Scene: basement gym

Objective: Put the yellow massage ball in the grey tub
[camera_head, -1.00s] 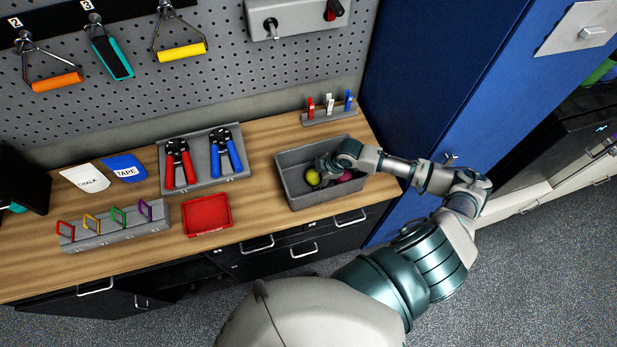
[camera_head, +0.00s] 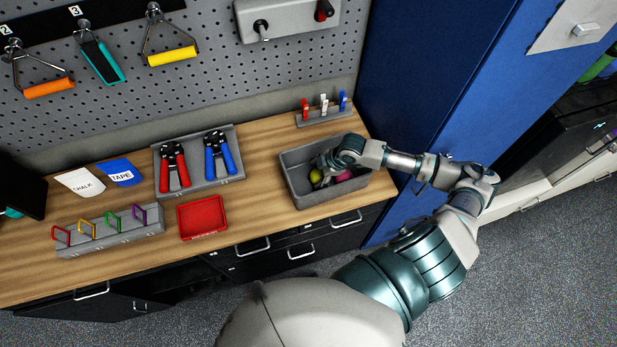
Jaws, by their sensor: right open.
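The yellow massage ball (camera_head: 316,176) is inside the grey tub (camera_head: 300,200), towards its left side. The tub stands at the right end of the wooden bench. A magenta ball (camera_head: 344,176) is also in the tub, to the right of the yellow one. My right gripper (camera_head: 324,170) reaches into the tub from the right, with its fingers beside the yellow ball. It is open, and its fingers partly hide both balls. Whether a finger touches the yellow ball I cannot tell. My left gripper is not in view.
A red tray (camera_head: 203,217) lies left of the tub. Behind it a grey holder (camera_head: 195,184) carries red and blue hand grips. A rack of small clips (camera_head: 324,115) stands behind the tub. A blue locker (camera_head: 470,100) rises close on the right.

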